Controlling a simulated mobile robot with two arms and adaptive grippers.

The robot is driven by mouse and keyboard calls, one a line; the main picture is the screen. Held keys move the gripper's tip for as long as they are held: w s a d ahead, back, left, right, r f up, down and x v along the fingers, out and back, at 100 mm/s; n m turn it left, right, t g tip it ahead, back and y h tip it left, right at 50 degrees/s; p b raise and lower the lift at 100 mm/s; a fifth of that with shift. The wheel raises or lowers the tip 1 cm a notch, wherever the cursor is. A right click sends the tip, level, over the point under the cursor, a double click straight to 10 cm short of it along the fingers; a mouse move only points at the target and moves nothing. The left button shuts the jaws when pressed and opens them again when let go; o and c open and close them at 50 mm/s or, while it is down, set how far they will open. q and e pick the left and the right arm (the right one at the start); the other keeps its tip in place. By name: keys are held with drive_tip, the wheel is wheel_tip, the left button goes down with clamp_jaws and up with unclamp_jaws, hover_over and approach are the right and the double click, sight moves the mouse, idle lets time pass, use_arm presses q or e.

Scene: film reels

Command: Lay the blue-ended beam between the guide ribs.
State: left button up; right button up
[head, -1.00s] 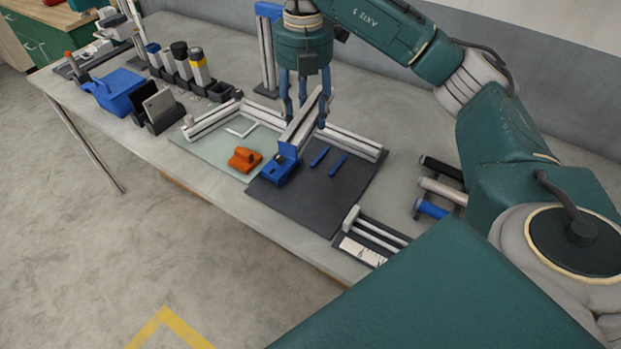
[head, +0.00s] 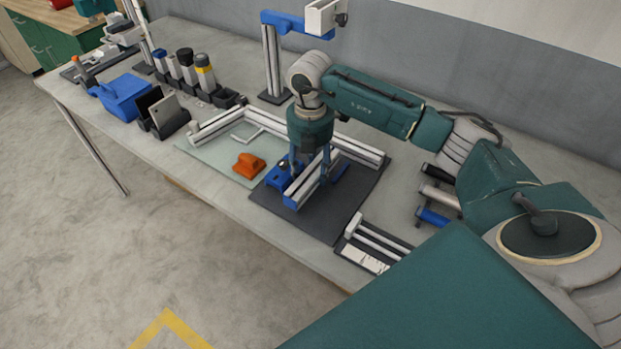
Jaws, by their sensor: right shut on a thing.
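The beam (head: 306,186) is a grey metal profile with a blue end (head: 291,203) facing the table's front edge. My right gripper (head: 308,176) points down and is shut on the beam, low over the dark mat (head: 310,220). One blue guide rib (head: 342,173) shows to the right of the beam. The other rib is hidden behind the beam or gripper. I cannot tell whether the beam touches the mat or lies between the ribs. A blue block (head: 277,178) sits just left of the beam. My left gripper is not in view.
Grey rails (head: 357,151) border the mat at the back. An orange block (head: 249,163) lies on the pale mat (head: 205,154) to the left. A slotted rail fixture (head: 376,241) stands at front right. Rollers (head: 433,216) lie further right.

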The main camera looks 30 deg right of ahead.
sight(310, 181)
wheel_tip(310, 181, down, 4)
drive_tip(key=shift+r+p, duration=0.2)
drive_tip(key=shift+p, duration=0.2)
drive_tip(key=shift+f, duration=0.25)
drive_tip(key=shift+f, duration=0.15)
drive_tip(key=o, duration=1.1)
drive_tip(key=shift+o, duration=0.2)
